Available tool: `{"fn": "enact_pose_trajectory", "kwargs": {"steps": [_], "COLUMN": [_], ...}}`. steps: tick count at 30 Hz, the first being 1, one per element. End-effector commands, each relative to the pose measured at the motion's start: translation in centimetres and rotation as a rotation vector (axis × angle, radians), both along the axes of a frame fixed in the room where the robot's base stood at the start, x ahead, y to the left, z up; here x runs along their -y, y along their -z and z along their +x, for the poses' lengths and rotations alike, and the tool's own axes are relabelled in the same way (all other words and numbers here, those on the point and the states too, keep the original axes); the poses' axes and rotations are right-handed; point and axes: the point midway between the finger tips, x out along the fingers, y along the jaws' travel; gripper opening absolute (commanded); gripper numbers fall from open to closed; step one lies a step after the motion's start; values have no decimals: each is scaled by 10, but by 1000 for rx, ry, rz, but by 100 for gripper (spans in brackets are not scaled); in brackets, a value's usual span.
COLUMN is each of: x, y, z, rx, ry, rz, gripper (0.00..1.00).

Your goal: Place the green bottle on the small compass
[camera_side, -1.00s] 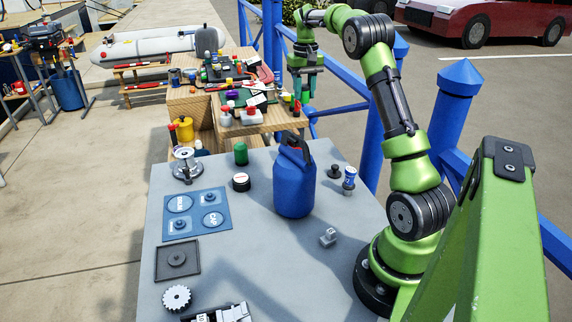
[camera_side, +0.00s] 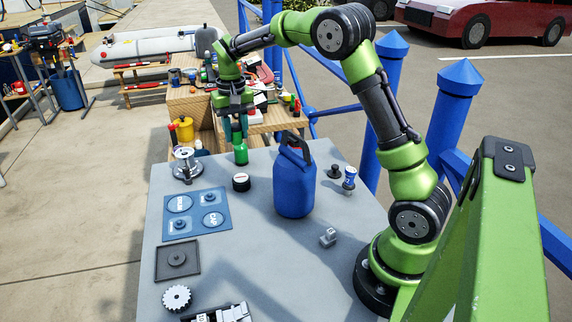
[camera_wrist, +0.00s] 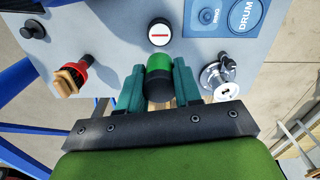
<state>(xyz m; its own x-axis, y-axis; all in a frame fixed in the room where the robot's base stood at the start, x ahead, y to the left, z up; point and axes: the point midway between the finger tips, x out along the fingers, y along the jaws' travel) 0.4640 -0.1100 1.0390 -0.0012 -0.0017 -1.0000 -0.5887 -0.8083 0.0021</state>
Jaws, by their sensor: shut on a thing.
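The small compass (camera_side: 241,182) is a short black round thing with a white face, on the table just nearer the camera than the bottle. In the wrist view the compass (camera_wrist: 160,33) shows a red mark and lies apart from the bottle.
A tall blue jug (camera_side: 294,185) with a dark handle stands right of the compass. A metal winch (camera_side: 187,168) is left of the bottle, and a blue labelled panel (camera_side: 197,214) lies nearer. A wooden bench (camera_side: 272,120) with clutter is behind. Bare tabletop lies around the compass.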

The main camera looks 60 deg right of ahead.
Motion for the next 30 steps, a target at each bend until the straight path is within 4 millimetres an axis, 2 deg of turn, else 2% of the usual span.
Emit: {"fn": "enact_pose_trajectory", "kwargs": {"steps": [9,17,21,24,30], "x": [1,1,1,1,1], "y": [53,82,102,111,111], "z": [-1,-1,0,0,0], "rx": [-4,-2,-2,-1,1], "ry": [0,0,0,0,0], "rz": [2,1,1,1,0], "gripper": [3,3,3,3,3]}}
